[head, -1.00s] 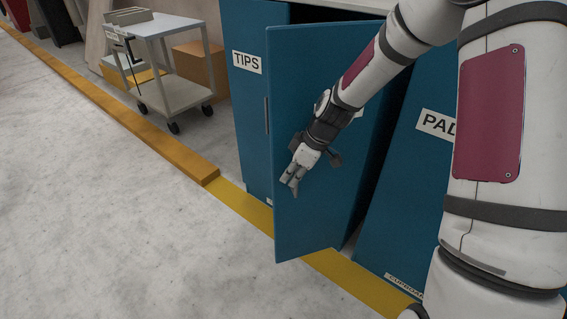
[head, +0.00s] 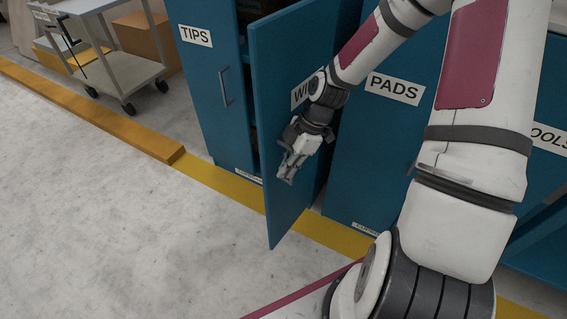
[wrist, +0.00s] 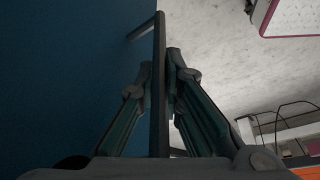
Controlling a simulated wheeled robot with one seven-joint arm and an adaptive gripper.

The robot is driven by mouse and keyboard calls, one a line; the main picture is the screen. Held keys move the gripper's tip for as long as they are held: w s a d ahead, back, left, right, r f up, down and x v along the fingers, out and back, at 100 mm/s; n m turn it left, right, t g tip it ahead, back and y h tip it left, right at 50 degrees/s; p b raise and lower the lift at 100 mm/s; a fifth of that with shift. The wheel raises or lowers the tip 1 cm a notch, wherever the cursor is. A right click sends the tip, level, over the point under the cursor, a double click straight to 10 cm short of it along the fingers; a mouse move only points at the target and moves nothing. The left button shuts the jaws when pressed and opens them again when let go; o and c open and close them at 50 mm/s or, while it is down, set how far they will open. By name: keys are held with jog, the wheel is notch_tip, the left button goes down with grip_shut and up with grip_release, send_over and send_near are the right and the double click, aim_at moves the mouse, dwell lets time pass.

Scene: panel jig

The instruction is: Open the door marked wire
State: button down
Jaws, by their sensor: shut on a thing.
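The door marked wire (head: 278,110) is a blue cabinet door standing well ajar, its free edge swung out over the yellow floor line. My gripper (head: 286,172) is at the outer face of this door. In the wrist view, my gripper (wrist: 160,75) has one finger on each side of a dark handle bar (wrist: 160,40) and is shut on it. The handle is hidden behind my gripper in the head view.
The TIPS door (head: 205,75) is to the left and the PADS door (head: 385,140) to the right, both seemingly shut. A grey cart (head: 120,65) stands at the upper left behind an orange floor beam (head: 100,115). The floor at left is clear.

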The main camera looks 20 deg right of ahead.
jog(key=c, duration=1.7)
grip_release()
jog(key=v, duration=1.2)
jog(key=shift+a, duration=0.1)
